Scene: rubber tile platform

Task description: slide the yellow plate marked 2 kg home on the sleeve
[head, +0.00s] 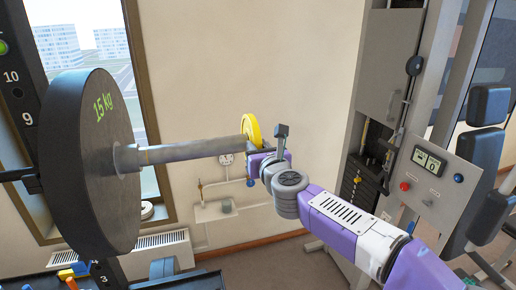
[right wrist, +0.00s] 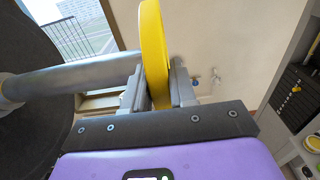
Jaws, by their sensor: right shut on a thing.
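The yellow plate (head: 252,130) is upright at the free right end of the grey sleeve (head: 190,150); its 2 kg mark is not readable. My right gripper (head: 262,152) is shut on the plate's rim; the right wrist view shows the yellow plate (right wrist: 153,45) pinched between both fingers (right wrist: 158,88). The sleeve (right wrist: 75,77) runs left from there. Whether the sleeve's tip is inside the plate's hole or just beside it is hidden. A large black 15 kg plate (head: 95,160) sits at the inner end of the sleeve. My left gripper is not in view.
A black numbered upright (head: 28,110) stands behind the black plate at left. A grey machine with a control panel (head: 430,168) and a weight stack (head: 358,190) stands at right. A radiator (head: 160,245) is below the window. The sleeve between the plates is bare.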

